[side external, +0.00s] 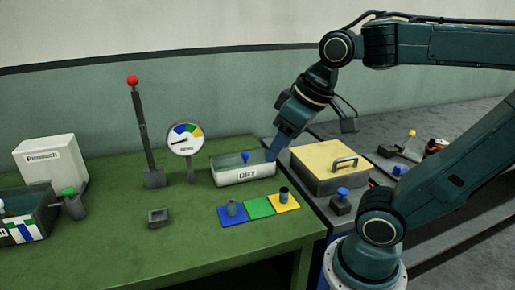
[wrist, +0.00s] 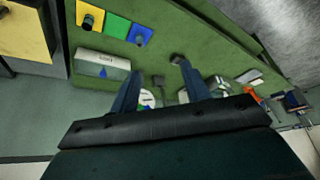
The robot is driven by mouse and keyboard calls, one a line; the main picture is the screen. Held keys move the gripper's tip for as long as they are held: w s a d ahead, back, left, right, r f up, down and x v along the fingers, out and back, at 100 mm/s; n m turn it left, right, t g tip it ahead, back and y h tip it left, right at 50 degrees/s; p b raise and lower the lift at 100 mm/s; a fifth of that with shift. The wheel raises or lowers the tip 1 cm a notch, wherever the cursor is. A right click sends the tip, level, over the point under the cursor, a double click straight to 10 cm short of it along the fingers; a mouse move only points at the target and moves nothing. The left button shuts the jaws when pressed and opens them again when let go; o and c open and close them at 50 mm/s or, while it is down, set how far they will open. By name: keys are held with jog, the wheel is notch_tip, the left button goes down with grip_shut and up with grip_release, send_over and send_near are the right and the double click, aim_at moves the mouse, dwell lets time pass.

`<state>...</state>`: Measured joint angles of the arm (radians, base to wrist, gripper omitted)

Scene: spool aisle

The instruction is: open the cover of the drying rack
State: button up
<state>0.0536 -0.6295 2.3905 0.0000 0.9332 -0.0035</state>
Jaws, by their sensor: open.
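A box with a yellow cover (side external: 322,160) and a dark bar handle (side external: 344,161) stands right of the green table. It looks like the drying rack, and its cover is shut. Part of the yellow cover (wrist: 22,32) shows at the upper left of the wrist view; the handle is not clear there. My gripper (side external: 274,156) is above the right end of the white labelled tray, left of the box and apart from the cover. In the wrist view my gripper (wrist: 155,82) has its fingers wide apart with nothing held between them.
The white tray (side external: 240,177) holds a blue-topped thing. Blue, green (side external: 259,208) and yellow mats lie in front of it. A dial gauge (side external: 185,138) and a red-knobbed lever (side external: 133,82) stand left. A blue-knobbed block (side external: 341,201) sits in front of the box.

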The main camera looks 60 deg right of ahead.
jog(key=w+d+r+m+g, duration=0.1)
jog(key=w+d+r+m, duration=0.15)
jog(key=w+d, duration=0.4)
jog(key=m+g, duration=0.3)
jog(key=g, duration=0.1)
send_over(245, 152)
notch_tip(245, 152, down, 10)
jog(key=shift+f, duration=0.2)
jog(key=shift+f, duration=0.1)
jog(key=shift+f, duration=6.8)
jog(key=shift+c, duration=0.5)
grip_shut()
